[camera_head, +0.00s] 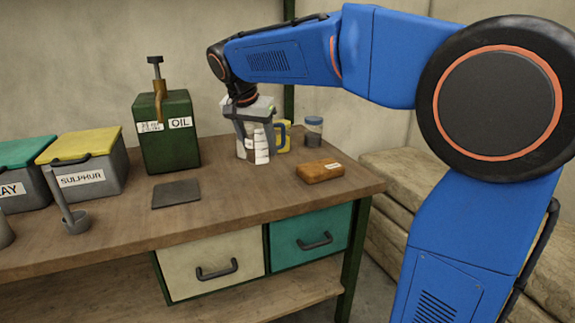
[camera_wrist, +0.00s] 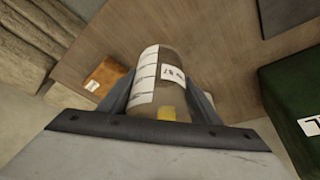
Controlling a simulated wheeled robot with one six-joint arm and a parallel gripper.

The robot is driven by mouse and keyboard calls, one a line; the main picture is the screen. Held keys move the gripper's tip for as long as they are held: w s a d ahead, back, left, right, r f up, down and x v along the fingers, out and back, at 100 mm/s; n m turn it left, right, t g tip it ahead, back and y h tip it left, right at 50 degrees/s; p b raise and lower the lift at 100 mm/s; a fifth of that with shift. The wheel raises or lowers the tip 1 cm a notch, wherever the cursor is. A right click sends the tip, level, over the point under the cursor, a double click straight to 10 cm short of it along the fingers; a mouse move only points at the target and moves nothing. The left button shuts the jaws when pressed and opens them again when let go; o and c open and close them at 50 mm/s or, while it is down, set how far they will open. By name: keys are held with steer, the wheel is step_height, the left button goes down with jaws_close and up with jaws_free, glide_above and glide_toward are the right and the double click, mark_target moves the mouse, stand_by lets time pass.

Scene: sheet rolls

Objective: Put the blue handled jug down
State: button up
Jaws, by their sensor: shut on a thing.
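My gripper (camera_head: 254,128) is shut on the blue handled jug (camera_head: 261,153) near the back of the workbench (camera_head: 225,205).
A green oil can (camera_head: 170,150) stands left of the jug. A dark flat plate (camera_head: 176,194) lies in front of the can. A brown block (camera_head: 319,171), a small jar (camera_head: 313,132) and a yellow item (camera_head: 286,143) are to the right. Bare wood lies in front of the jug.

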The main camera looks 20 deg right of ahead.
mark_target(252, 147)
steer(key=shift+f, duration=4.35)
steer(key=shift+f, duration=0.1)
steer(key=o, duration=1.1)
steer(key=v, duration=1.2)
steer(key=s+d+f+n+y, duration=0.1)
steer(key=s+d+f+n, duration=0.2)
steer(key=s+f, duration=0.3)
steer(key=s+d+f+n+t+y, duration=0.1)
steer(key=s+d+f+n, duration=0.2)
steer(key=s+f, duration=0.4)
steer(key=s+d+f+n+y, duration=0.1)
steer(key=s+d+f+n, duration=0.2)
steer(key=s, duration=1.4)
steer(key=shift+s+d+f+t, duration=0.15)
steer(key=shift+d+f, duration=0.1)
steer(key=shift+f, duration=0.8)
steer(key=shift+d+f+t, duration=0.15)
steer(key=shift+d+f, duration=0.15)
steer(key=shift+f, duration=0.75)
